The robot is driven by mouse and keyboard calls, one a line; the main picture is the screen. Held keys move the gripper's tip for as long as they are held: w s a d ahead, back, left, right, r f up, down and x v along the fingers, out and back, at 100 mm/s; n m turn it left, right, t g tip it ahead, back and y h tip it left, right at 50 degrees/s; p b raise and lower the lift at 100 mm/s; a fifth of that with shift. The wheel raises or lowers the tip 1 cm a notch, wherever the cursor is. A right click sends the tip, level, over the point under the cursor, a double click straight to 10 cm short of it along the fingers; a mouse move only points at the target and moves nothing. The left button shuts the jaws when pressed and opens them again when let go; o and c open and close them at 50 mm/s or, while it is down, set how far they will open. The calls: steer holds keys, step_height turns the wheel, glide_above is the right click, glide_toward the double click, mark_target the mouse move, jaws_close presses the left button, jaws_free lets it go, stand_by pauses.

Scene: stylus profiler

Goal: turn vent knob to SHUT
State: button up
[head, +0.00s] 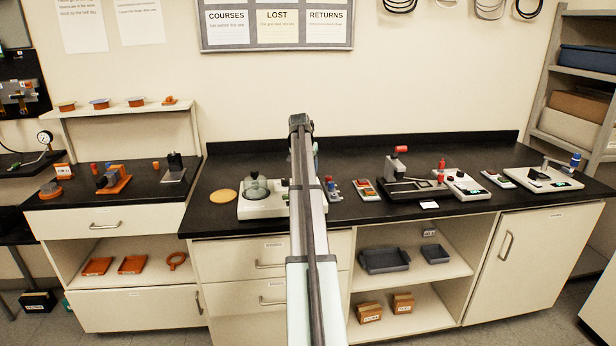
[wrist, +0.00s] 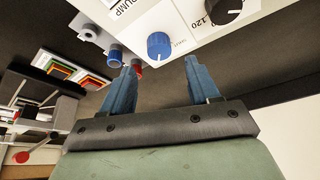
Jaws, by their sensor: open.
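In the wrist view a blue knob (wrist: 159,46) with a white pointer line sits on a pale panel (wrist: 185,28), near its edge. The small lettering beside it is too fine to read, so I cannot confirm it is the vent knob. My gripper (wrist: 160,64) is open and empty. Its two blue fingers point toward the panel, and the knob shows between and just beyond their tips, apart from both. In the head view my arm partly hides the pale unit with a glass dome (head: 257,188); the blue knob and my gripper are not discernible there.
A black knob (wrist: 222,10) marked near 120 sits right of the blue knob. A grey fitting with a blue cap (wrist: 115,54) lies close to the left finger. In the head view an orange disc (head: 223,196) lies left of the domed unit on the black counter.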

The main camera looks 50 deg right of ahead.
steer(key=shift+x, duration=2.8)
steer(key=c, duration=1)
steer(key=shift+c, duration=0.2)
